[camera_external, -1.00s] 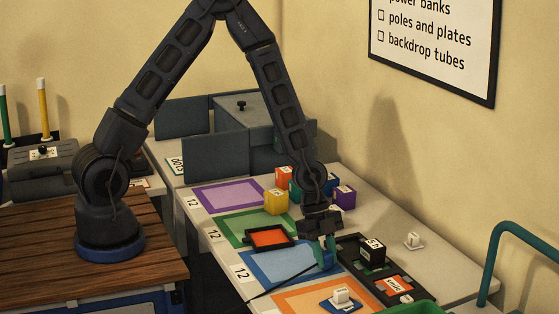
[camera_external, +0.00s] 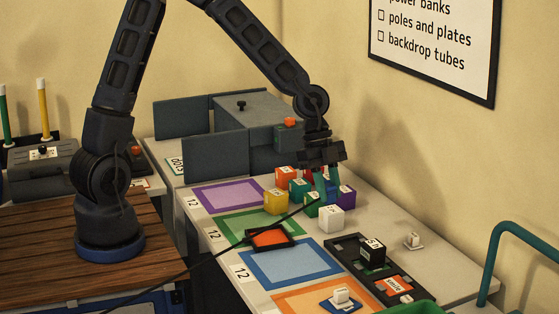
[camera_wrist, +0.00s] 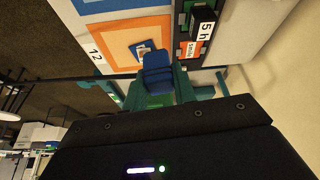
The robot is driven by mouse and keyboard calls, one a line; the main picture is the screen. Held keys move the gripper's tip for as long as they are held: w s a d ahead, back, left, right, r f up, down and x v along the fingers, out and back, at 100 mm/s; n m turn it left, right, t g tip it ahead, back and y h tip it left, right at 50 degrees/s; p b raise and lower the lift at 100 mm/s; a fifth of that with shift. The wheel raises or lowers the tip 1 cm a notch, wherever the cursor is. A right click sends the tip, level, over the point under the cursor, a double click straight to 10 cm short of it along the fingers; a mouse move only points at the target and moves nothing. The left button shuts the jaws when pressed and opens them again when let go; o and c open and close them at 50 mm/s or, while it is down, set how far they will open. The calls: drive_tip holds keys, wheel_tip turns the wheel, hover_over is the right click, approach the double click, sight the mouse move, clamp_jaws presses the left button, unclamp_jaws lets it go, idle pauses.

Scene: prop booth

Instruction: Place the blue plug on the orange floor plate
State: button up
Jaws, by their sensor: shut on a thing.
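My gripper (camera_external: 326,194) is shut on a blue block-shaped piece, taken as the blue plug (camera_wrist: 157,68), which shows between the fingers in the wrist view. In the external view the gripper hangs above the back of the table, by the coloured cubes, and the plug is hard to make out there. The orange floor plate (camera_external: 283,300) lies flat at the front of the table, apart from the gripper. It also shows in the wrist view (camera_wrist: 110,27). A small blue plate with a white block (camera_external: 341,296) sits on it.
Purple (camera_external: 228,196), green (camera_external: 228,226) and blue (camera_external: 290,264) plates line the table's left side. Several cubes crowd the back, with a white cube (camera_external: 330,216) before them. A black tray (camera_external: 350,260) lies at right. A thin dark line trails from the gripper toward lower left.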

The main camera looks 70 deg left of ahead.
drive_tip(key=shift+w+d+r, duration=0.25)
drive_tip(key=shift+d+r, duration=0.05)
drive_tip(key=shift+r, duration=0.2)
drive_tip(key=r+m, duration=0.2)
hover_over(398, 289)
drive_tip(key=a, duration=0.3)
drive_tip(key=d, duration=0.1)
drive_tip(key=shift+g, duration=0.3)
wheel_tip(398, 289, down, 20)
drive_tip(key=shift+d+f, duration=0.1)
drive_tip(key=shift+f, duration=0.05)
drive_tip(key=shift+f, duration=0.2)
drive_tip(key=o, duration=1)
drive_tip(key=shift+r, duration=0.1)
